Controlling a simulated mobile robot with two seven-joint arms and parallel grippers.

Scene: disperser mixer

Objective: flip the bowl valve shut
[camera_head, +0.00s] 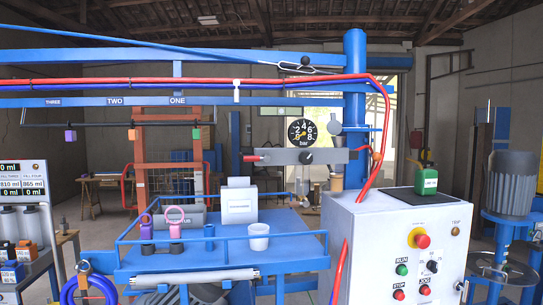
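A grey valve block (300,156) hangs below a round black pressure gauge (302,131) marked in bar. A small red lever (250,158) sticks out to the left from its left end. Neither of my grippers is in view.
A blue railed tray (200,263) holds a white cup (259,237), a white box (239,206) and purple and pink ring-handled items. A control cabinet (385,250) with a green can (426,178) stands right. Red hoses (373,170) run down beside the valve block.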

